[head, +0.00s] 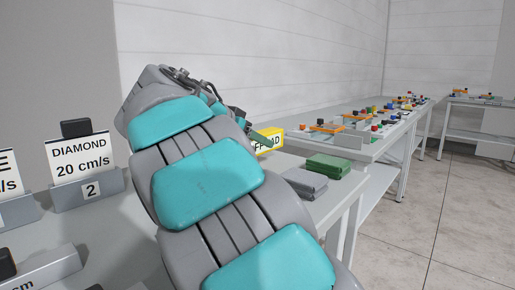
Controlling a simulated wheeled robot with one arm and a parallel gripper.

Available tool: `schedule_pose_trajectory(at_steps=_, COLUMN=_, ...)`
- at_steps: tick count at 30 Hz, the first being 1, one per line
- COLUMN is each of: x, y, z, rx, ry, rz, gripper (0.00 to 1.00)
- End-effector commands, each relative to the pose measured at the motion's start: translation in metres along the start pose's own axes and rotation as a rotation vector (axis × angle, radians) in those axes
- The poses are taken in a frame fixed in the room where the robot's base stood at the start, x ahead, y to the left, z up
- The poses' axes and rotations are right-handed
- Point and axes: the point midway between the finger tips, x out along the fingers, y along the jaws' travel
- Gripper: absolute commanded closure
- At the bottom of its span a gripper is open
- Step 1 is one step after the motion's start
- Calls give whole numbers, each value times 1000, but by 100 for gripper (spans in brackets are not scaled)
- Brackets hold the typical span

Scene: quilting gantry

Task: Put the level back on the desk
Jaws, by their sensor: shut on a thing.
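My arm, in grey and teal, fills the middle of the head view and bends away behind itself. It hides my gripper's jaws and whatever is between them. A thin grey-green piece shows just past the arm, in front of a yellow block (275,138) with black letters. I cannot tell whether this piece is part of my gripper or another thing. I cannot make out the level for certain. The light grey desk (331,205) runs behind and on both sides of my arm.
A "DIAMOND 20 cm/s" card (82,160) stands in a holder at left. Another table (345,148) holds several small coloured parts. The floor (440,230) at right is clear.

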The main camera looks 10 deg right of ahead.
Motion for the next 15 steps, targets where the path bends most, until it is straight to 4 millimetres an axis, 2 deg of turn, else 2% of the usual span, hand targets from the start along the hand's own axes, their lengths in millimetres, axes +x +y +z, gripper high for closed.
schedule_pose_trajectory(at_steps=3, x=16, y=-9, z=-9, rx=1, ry=0, rz=-2, gripper=100)
schedule_pose_trajectory(at_steps=8, x=25, y=-13, z=-11, rx=-1, ry=1, rz=0, gripper=100)
schedule_pose_trajectory(at_steps=15, x=35, y=-12, z=9, rx=-3, ry=-1, rz=2, gripper=100)
